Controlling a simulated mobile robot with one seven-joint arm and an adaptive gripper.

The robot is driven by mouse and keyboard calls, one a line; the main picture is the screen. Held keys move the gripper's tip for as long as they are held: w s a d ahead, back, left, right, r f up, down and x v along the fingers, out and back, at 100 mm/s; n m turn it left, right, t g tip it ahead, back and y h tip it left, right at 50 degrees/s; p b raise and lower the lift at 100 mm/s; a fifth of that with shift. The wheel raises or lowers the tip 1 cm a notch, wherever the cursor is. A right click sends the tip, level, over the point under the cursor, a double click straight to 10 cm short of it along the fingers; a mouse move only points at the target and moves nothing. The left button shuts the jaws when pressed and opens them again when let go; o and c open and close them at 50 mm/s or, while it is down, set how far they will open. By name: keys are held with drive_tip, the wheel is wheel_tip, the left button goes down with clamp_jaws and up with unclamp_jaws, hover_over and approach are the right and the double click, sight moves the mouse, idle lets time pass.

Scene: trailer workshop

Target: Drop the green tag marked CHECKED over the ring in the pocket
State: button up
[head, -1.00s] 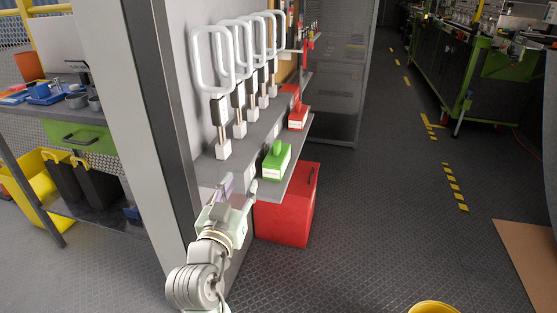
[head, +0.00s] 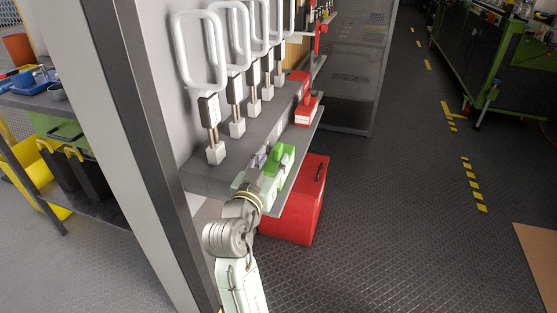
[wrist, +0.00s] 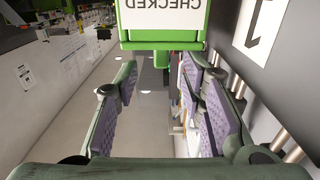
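The green tag (head: 282,158) sits on the low front shelf in the head view, partly hidden by my gripper (head: 263,162). In the wrist view the tag (wrist: 162,22) is at the top, its CHECKED label upside down, with a short green stem (wrist: 161,60) below. My gripper (wrist: 160,85) is open there, purple pads spread left and right. The tag lies ahead of the fingertips; I cannot tell whether they touch it. Several pale handle loops (head: 201,50) stand in a row on the upper step. I cannot tell which is the task's ring, or its pocket.
A red tag-like block (head: 307,110) sits farther along the low shelf. A red box (head: 307,205) stands on the floor below. The wall panel's dark edge (head: 160,150) is left of my arm. The floor to the right is open.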

sight(276, 152)
drive_tip(key=p+x, duration=0.1)
drive_tip(key=x, duration=0.4)
drive_tip(key=shift+r+p, duration=0.15)
drive_tip(key=shift+p, duration=0.2)
drive_tip(key=shift+w, duration=0.3)
drive_tip(key=shift+c, duration=0.3)
clamp_jaws()
